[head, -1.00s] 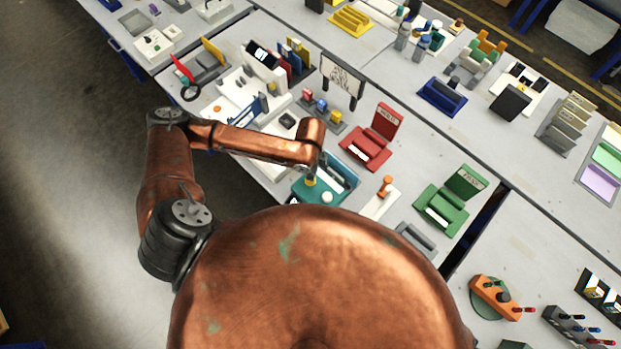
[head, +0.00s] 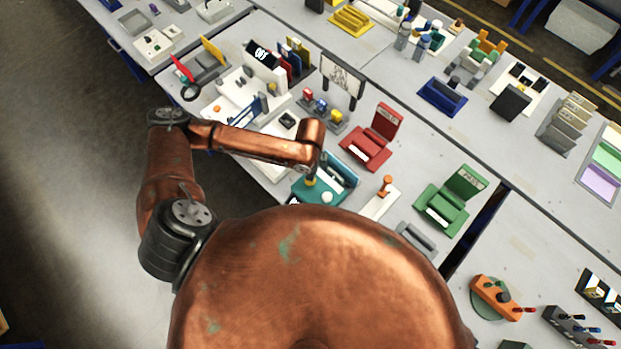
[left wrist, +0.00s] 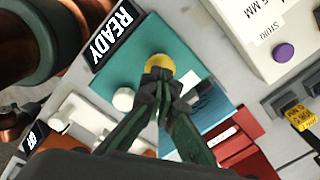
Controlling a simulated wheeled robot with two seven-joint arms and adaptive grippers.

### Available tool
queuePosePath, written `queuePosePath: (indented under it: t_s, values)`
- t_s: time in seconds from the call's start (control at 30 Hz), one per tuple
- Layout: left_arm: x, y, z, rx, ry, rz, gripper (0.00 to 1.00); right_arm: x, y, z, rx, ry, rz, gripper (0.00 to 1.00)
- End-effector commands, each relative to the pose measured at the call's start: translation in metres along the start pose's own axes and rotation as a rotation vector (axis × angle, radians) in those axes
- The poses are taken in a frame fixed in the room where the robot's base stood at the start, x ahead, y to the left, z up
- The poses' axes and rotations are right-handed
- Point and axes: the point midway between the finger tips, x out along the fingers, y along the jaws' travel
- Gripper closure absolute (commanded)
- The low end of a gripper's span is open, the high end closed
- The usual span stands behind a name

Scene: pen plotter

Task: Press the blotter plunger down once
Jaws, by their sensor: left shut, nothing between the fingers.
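A teal device (head: 308,197) stands on the bench beside my left arm. It carries a round yellow cap (left wrist: 160,63) and a white round knob (left wrist: 123,98), and a black READY sign (left wrist: 112,33) at its edge. No label shows which part is the blotter plunger. My left gripper (left wrist: 160,84) is shut and empty, with its fingertips at the yellow cap and covering part of it. I cannot tell whether they touch it. In the head view the left gripper (head: 312,173) is small and partly hidden by the arm. My right gripper is not in view.
An orange-topped plunger (head: 386,184) on a white base stands just right of the teal device. A red holder (head: 368,152) and a green holder (head: 446,207) stand farther right. A white block with a purple button (left wrist: 283,53) is close by in the wrist view.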

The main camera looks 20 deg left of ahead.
Motion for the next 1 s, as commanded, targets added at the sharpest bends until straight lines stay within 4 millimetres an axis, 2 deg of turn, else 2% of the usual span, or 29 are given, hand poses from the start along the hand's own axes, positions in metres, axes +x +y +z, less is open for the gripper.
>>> queuePosePath:
  t_s: [1.0]
  values:
    - [0.025,0.001,0.000,0.000,0.000,0.002,1.00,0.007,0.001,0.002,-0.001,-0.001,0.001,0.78]
